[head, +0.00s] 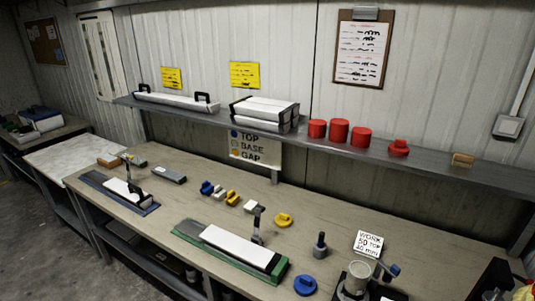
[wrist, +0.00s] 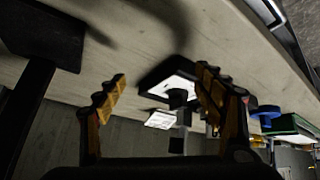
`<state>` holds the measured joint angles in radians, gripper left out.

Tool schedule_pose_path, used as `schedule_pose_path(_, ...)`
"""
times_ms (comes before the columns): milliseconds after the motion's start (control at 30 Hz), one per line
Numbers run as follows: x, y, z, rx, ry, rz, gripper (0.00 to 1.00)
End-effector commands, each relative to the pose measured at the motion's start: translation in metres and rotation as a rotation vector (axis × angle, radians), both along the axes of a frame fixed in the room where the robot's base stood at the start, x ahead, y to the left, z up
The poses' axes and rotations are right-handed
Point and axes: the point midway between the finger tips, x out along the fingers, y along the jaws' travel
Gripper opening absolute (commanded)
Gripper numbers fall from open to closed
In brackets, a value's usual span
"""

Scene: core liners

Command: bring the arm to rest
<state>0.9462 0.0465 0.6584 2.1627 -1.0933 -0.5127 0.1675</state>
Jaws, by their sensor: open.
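My gripper (wrist: 158,92) shows in the wrist view with its two orange-padded fingers spread wide apart. Nothing is held between the fingers. Behind them are a dark block with a white face (wrist: 172,84) and a small white card (wrist: 161,120), both apart from the fingers as far as I can tell. I cannot make out my gripper in the head view.
The wooden bench (head: 150,222) carries a green tray (head: 284,270) with a white liner, a blue tray (head: 92,178), a blue cap (head: 305,285), a yellow cap (head: 284,220) and a white sign (head: 368,243). A grey shelf (head: 215,118) runs above. A dark bin (head: 491,277) stands at lower right.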

Motion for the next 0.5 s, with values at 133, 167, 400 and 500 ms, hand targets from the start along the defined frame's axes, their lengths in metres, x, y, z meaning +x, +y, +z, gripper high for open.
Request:
schedule_pose_path(133,-0.040,-0.032,0.018,-0.079,0.193,-0.183,0.70)
schedule_pose_path(167,-0.047,-0.033,0.024,-0.088,0.229,-0.215,0.70)
schedule_pose_path(400,-0.088,0.014,0.099,-0.069,0.433,-0.419,0.70)
schedule_pose_path(500,-0.095,0.067,0.137,-0.010,0.468,-0.445,0.70)
